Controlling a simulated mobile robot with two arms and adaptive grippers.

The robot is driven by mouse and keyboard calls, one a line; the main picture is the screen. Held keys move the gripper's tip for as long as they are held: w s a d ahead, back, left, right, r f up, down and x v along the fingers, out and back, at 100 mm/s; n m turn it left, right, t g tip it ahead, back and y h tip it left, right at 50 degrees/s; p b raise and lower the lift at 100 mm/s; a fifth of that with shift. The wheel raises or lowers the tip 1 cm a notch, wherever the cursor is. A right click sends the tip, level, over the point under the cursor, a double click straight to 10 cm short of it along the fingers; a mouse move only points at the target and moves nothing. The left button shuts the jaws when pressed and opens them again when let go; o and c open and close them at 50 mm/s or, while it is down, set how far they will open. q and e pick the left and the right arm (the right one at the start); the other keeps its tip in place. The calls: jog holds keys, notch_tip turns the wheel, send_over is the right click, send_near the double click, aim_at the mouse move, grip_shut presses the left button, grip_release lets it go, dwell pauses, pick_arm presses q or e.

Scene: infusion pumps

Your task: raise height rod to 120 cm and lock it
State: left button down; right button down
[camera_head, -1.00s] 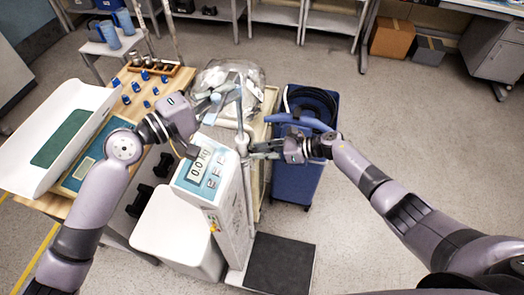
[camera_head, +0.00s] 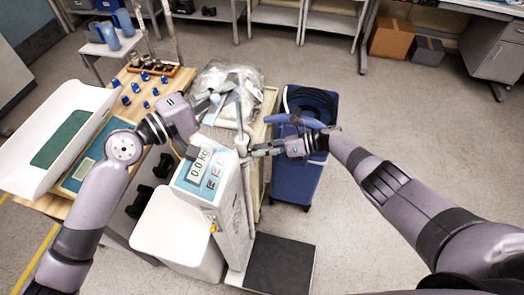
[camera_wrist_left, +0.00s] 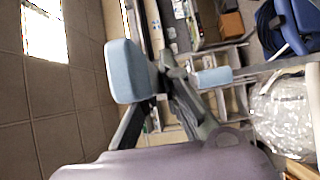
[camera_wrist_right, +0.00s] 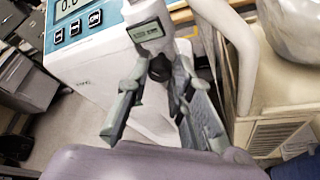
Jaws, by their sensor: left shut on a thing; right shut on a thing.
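The height rod (camera_head: 239,108) rises from the column of the white weighing scale (camera_head: 235,205). My left gripper (camera_head: 222,97) is at the upper part of the rod, shut on it. In the left wrist view its fingers (camera_wrist_left: 170,78) show, but the held part is hard to make out. My right gripper (camera_head: 257,149) is at the collar (camera_head: 242,147) on the rod, lower down. In the right wrist view its fingers (camera_wrist_right: 160,105) are on either side of a dark lock knob (camera_wrist_right: 160,68), shut on it. A small window (camera_wrist_right: 147,31) shows above the knob; its reading is illegible.
The scale's display (camera_head: 199,165) reads 0.0 KG. Its black platform (camera_head: 279,265) is empty. A wooden table (camera_head: 50,203) with a white tray stands at left. Open floor lies at right.

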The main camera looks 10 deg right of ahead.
jog(key=shift+d+f+m, duration=0.1)
jog(key=shift+f+m, duration=0.05)
jog(key=shift+m, duration=0.15)
dwell(0.4)
jog(key=c, duration=1.4)
grip_release()
jog(key=v, duration=1.2)
jog(key=shift+w, duration=0.1)
